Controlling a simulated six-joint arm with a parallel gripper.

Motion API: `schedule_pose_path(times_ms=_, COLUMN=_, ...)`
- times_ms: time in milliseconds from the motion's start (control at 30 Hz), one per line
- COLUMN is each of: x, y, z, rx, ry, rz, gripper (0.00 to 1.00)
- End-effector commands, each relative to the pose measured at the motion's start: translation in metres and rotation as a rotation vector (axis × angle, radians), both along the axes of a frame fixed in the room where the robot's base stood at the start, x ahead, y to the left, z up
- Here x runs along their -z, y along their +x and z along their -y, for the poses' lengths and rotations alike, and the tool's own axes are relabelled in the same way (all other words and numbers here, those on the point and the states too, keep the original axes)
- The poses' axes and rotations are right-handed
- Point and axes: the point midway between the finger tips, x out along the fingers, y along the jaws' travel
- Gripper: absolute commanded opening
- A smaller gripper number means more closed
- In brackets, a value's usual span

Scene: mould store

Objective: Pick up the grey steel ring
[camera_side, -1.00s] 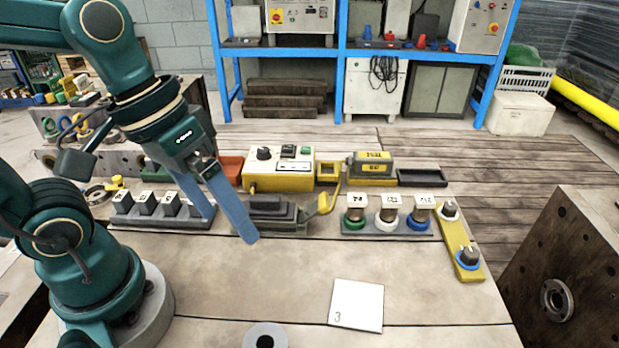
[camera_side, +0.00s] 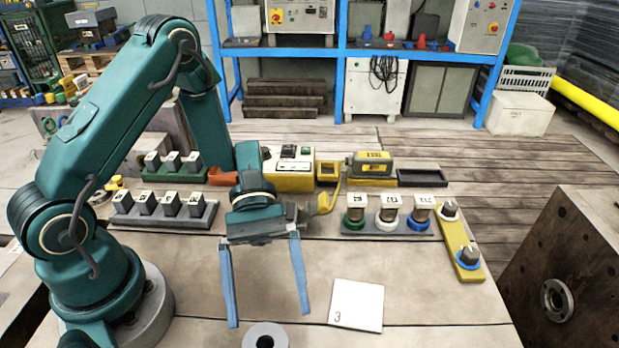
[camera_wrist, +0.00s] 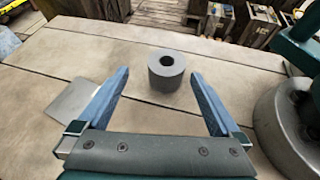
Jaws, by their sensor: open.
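The grey steel ring (camera_side: 264,337) stands on the table at the front edge of the side view, partly cut off by the frame. In the wrist view the grey ring (camera_wrist: 166,73) is a short thick cylinder with a dark centre hole, lying flat. My gripper (camera_side: 270,318) is open, its two blue fingers spread wide and pointing down. In the wrist view my gripper (camera_wrist: 158,76) has the ring ahead, between the lines of its fingertips. The ring looks apart from both fingers, and nothing is held.
A white card marked 3 (camera_side: 356,305) lies right of the gripper. The table around the ring looks clear.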

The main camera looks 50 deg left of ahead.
Motion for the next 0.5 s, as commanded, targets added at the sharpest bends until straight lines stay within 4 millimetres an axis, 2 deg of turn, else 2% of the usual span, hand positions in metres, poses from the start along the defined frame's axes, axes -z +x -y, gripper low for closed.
schedule_pose_path(times_ms=267, x=0.014, y=-0.013, z=0.003, rx=-0.016, ry=-0.019, rz=-0.091, gripper=1.0)
schedule_pose_path(times_ms=500, x=0.024, y=-0.027, z=0.026, rx=-0.013, ry=-0.018, rz=-0.09, gripper=1.0)
